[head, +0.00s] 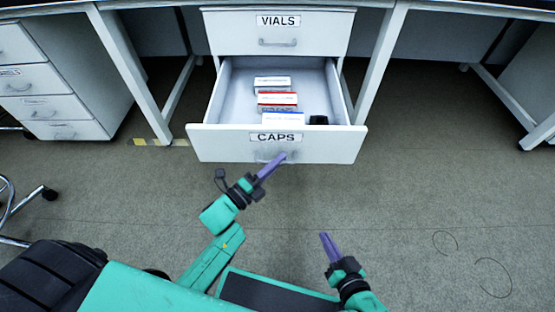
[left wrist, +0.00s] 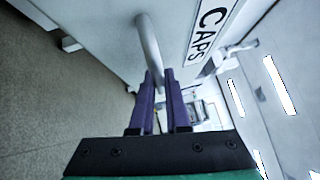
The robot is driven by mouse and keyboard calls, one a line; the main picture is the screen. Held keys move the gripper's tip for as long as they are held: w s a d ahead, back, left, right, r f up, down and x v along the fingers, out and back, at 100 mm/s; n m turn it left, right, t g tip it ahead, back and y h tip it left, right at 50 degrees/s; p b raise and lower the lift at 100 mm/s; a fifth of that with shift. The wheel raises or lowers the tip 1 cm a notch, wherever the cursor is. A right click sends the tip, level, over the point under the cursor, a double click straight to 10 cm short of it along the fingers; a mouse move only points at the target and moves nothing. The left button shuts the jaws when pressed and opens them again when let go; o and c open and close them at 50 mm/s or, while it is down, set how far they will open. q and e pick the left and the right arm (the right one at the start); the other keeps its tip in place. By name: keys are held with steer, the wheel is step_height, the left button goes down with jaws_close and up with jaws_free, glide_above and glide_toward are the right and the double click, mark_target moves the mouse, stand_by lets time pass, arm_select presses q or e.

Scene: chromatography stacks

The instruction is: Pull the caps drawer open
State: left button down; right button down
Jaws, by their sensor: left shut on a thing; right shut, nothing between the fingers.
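The caps drawer (head: 210,146) stands pulled out from its white cabinet, with its inside showing. Several small boxes, such as a red-and-white box (head: 277,101), and a dark item (head: 318,120) lie in it. My left gripper (head: 280,158) is at the drawer's handle, below the CAPS label (head: 276,137). In the left wrist view, its purple fingers (left wrist: 161,75) are shut on the grey handle (left wrist: 148,45), close to the drawer front (left wrist: 105,25). My right gripper (head: 325,236) is shut and empty, above the floor to the lower right of the drawer.
The vials drawer (head: 300,33) above is shut. White table legs (head: 378,62) stand on both sides of the cabinet. Another drawer cabinet (head: 45,95) is at the left, with a chair base (head: 22,212) near it. The floor (head: 440,170) to the right is mostly clear.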

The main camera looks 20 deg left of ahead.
arm_select(q)
steer(key=c, duration=0.9)
jaws_free()
steer(key=shift+a, duration=0.1)
steer(key=p+v, duration=0.2)
steer(key=v, duration=1.2)
steer(key=shift+s+a+f+p, duration=0.1)
steer(key=shift+s+a+p, duration=0.05)
steer(key=shift+s+p, duration=0.15)
steer(key=shift+w, duration=0.1)
